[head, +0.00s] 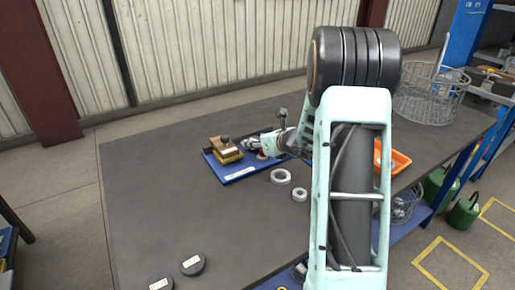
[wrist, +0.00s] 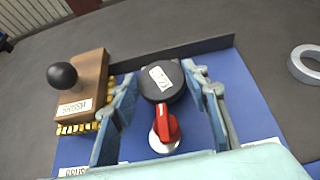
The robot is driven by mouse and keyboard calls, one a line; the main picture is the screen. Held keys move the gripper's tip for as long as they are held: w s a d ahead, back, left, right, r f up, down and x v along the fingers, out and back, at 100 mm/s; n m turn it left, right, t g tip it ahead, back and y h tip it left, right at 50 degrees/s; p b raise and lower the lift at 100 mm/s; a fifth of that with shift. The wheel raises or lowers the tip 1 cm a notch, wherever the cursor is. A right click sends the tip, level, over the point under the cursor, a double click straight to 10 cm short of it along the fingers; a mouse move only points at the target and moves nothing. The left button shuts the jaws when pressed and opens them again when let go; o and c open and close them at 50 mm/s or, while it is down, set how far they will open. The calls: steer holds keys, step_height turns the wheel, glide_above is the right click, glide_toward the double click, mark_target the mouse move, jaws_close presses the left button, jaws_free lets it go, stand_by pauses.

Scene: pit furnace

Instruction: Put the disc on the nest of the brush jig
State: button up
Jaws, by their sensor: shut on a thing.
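The brush jig is a blue base plate (wrist: 240,110) with a dark raised strip along its back; it also shows in the head view (head: 236,177). A wooden brush block (wrist: 84,88) with a black ball knob and yellow bristles sits on its left. A black disc (wrist: 162,84) with a white label is between the two fingers of my gripper (wrist: 161,82), which is shut on it. The disc is over the plate, right of the brush. A red lever on a silver round base (wrist: 165,130) is just in front of it. The nest cannot be made out.
Two black labelled discs (head: 193,264) (head: 160,283) lie at the table's near edge. An orange tray (head: 398,160) and a wire basket (head: 430,98) are at the right. The left of the table is clear.

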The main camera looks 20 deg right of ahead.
steer(key=shift+s+f+b, duration=0.2)
steer(key=shift+f+b, duration=0.1)
steer(key=shift+f, duration=0.45)
steer(key=shift+f, duration=0.1)
steer(key=o, duration=1.5)
steer(key=shift+r, duration=0.2)
steer(key=p+v, duration=0.1)
steer(key=v, duration=1.1)
steer(key=shift+f, duration=0.1)
